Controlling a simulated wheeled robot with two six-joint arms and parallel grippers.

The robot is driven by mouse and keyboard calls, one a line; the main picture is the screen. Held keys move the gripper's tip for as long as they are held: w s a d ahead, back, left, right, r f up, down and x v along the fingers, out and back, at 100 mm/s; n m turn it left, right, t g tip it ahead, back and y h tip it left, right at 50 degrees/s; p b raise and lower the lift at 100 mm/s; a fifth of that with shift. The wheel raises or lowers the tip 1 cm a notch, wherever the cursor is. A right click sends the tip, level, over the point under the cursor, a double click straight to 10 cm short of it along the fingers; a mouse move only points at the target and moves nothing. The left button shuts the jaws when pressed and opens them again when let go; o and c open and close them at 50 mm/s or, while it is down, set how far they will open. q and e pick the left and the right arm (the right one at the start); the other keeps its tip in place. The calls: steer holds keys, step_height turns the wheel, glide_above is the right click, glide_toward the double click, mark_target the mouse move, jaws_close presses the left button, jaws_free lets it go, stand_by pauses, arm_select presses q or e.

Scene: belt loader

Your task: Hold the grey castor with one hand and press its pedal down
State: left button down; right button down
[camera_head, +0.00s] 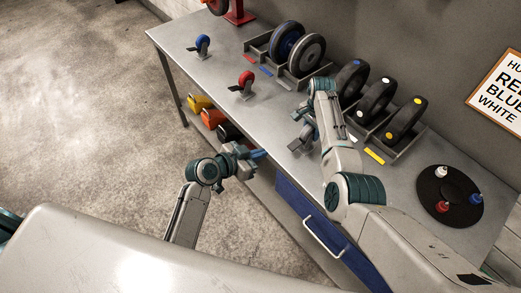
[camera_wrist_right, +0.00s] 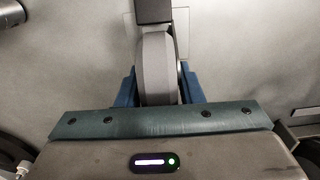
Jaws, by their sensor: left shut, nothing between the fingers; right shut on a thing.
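The grey castor (camera_wrist_right: 156,70) stands on the table under my right gripper. In the right wrist view its grey wheel is between the two blue fingers of my right gripper (camera_wrist_right: 160,88), which is shut on it. A dark part of the castor (camera_wrist_right: 155,12) shows beyond the wheel; I cannot tell if it is the pedal. In the head view my right gripper (camera_head: 307,132) is over the table and hides much of the castor. My left gripper (camera_head: 260,156) is shut and empty at the table's front edge, to the left of and below the castor, apart from it.
A blue castor (camera_head: 203,43) and a red castor (camera_head: 246,82) stand on the table (camera_head: 185,37) at left. Racks of large wheels (camera_head: 305,55) line the back. A black turntable (camera_head: 449,211) with small bottles is at right. A blue drawer (camera_head: 315,225) is below the front edge.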

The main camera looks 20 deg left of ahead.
steer(key=c, duration=0.9)
jaws_free()
steer(key=shift+r, duration=0.1)
